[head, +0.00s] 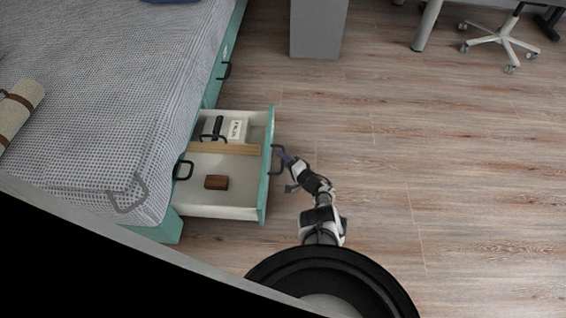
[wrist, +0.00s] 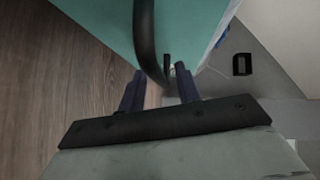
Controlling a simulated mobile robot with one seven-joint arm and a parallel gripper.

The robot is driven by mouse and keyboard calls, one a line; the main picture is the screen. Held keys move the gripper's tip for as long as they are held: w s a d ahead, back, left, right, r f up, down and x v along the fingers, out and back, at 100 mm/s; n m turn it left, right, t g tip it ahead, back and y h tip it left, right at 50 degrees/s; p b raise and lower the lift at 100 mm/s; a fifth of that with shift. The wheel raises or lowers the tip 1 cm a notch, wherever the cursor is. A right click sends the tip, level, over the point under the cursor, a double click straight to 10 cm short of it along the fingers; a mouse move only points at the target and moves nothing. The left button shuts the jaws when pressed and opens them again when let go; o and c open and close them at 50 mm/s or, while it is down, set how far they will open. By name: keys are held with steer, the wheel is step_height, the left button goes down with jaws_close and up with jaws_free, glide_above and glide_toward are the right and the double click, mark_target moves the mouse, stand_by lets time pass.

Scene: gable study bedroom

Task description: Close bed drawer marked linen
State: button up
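The bed drawer (head: 234,212) is pulled out from the bed's side over the floor. Its teal front carries a dark loop handle (head: 279,148). I cannot read a linen mark on it. My gripper (head: 285,159) is at this handle, on the outer side of the front. In the wrist view, my gripper (wrist: 158,84) has its two fingers apart, with the dark handle (wrist: 144,35) reaching down between them. The teal front (wrist: 100,22) lies just beyond. I cannot tell whether a finger touches the handle.
The drawer holds a wooden divider (head: 225,148), a brown block (head: 216,182) and a white card (head: 237,129) with unreadable letters. Another dark handle (head: 225,70) is farther along the bed side. A grey block (head: 317,28) stands behind. The wooden floor (head: 420,150) to the right is clear.

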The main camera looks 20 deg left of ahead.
steer(key=shift+w+a, duration=0.2)
steer(key=shift+a, duration=0.2)
jaws_close()
steer(key=shift+s+a, duration=0.1)
steer(key=shift+a, duration=0.05)
